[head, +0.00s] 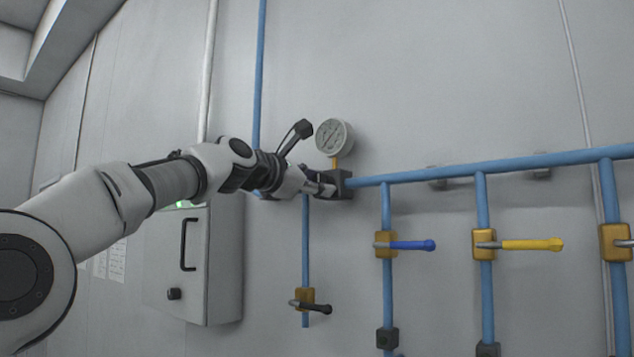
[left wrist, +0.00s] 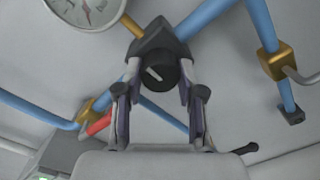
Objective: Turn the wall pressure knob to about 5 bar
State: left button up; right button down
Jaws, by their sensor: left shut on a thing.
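The pressure knob (left wrist: 162,73) is black with a pale line across its face, and sits on a dark block on the wall. The same block shows in the head view (head: 344,181), with the knob hidden by my gripper. My left gripper (head: 328,188) reaches it from the left; in the left wrist view its two fingers (left wrist: 160,84) stand on either side of the knob, shut on it. A round white gauge (head: 334,138) sits above the block on a yellow stem and is cut off in the left wrist view (left wrist: 86,10). Its reading is too small to tell. My right gripper is not in view.
Blue pipes (head: 450,170) run right from the block and down the wall. Valves with a black lever (head: 315,307), a blue lever (head: 412,245) and a yellow lever (head: 532,244) hang below. A grey wall cabinet (head: 221,265) stands below my left arm.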

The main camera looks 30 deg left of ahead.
pick_arm(q)
jog(key=shift+m, duration=0.4)
jog(key=m, duration=0.2)
jog(key=shift+r+m, duration=0.1)
jog(key=shift+m, duration=0.3)
jog(key=m, duration=0.8)
jog(key=shift+r+m, duration=0.1)
jog(key=shift+m, duration=0.3)
jog(key=shift+r+m, duration=0.1)
jog(key=shift+m, duration=1.4)
jog(key=shift+s, duration=0.1)
